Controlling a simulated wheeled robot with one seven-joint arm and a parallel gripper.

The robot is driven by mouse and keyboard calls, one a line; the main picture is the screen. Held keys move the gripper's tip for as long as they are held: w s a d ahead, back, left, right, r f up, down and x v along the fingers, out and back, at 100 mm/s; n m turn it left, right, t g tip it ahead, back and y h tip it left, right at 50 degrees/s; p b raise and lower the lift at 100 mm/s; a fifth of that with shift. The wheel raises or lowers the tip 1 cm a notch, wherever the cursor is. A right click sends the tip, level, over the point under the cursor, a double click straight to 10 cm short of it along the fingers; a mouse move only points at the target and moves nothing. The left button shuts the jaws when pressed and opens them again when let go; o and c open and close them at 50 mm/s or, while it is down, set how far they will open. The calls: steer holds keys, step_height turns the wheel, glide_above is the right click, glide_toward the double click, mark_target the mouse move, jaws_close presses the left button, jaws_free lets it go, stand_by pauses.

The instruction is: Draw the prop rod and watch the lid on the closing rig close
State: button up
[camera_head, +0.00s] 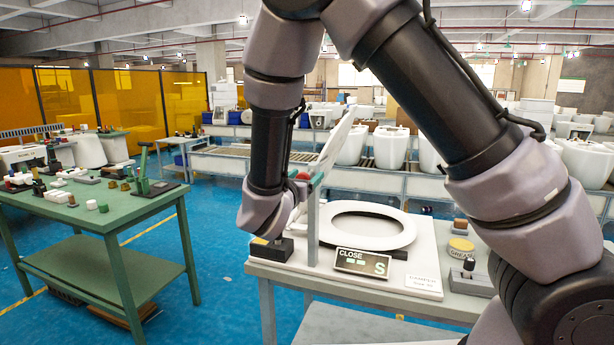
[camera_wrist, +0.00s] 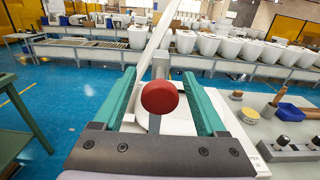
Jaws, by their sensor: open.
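The closing rig (camera_head: 425,245) stands on a light bench. A white toilet seat ring (camera_head: 392,237) lies flat on it. The white lid (camera_head: 338,138) stands raised and tilted behind my arm; it also shows in the wrist view (camera_wrist: 163,28). A red knob (camera_head: 303,176), seemingly the prop rod's end, is beside the upright grey post (camera_head: 312,225). In the wrist view the red knob (camera_wrist: 159,97) sits between the two green fingers of my gripper (camera_wrist: 159,73), with gaps on both sides. My gripper is open and holds nothing. The rod behind the knob is mostly hidden.
A sign reading CLOSE (camera_head: 362,262) is at the rig's front. A yellow grease tin (camera_head: 461,246) and a small control box (camera_head: 470,280) stand at the right. A green workbench (camera_head: 95,205) with small parts is at the left. Conveyors with toilet bowls (camera_head: 390,147) run behind.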

steer(key=shift+w+d, duration=0.2)
steer(key=shift+w, duration=0.3)
jaws_close()
steer(key=shift+s, duration=0.1)
stand_by(1.1)
